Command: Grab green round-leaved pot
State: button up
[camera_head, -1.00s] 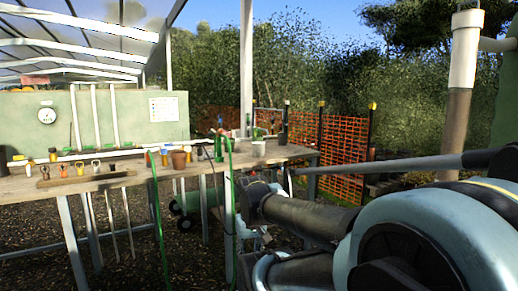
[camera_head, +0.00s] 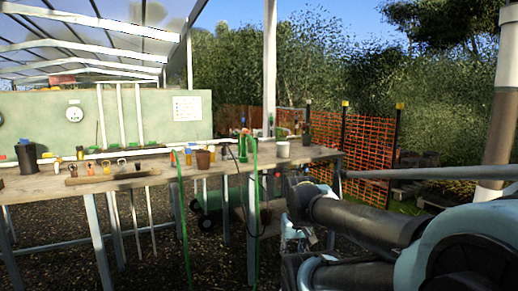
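A white pot (camera_head: 283,150) with a small green plant (camera_head: 281,133) stands towards the right end of the wooden bench. The plant is too small to make out its leaf shape. My arm reaches in from the lower right, in front of and below the bench's right end. Its far end (camera_head: 298,215) is a cluster of pale blue and dark parts, well apart from the pot. Its fingers cannot be made out, nor whether they hold anything.
A terracotta pot (camera_head: 203,159), a wooden tray (camera_head: 107,176) of small tools and a dark cylinder (camera_head: 26,158) are on the bench (camera_head: 75,192). Green hoses hang at its front. Orange mesh fence (camera_head: 368,150) stands behind its right end. Dark ground lies in front and below.

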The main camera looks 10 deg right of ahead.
aim_at(248, 141)
jog(key=i, duration=0.95)
jog(key=u, duration=0.1)
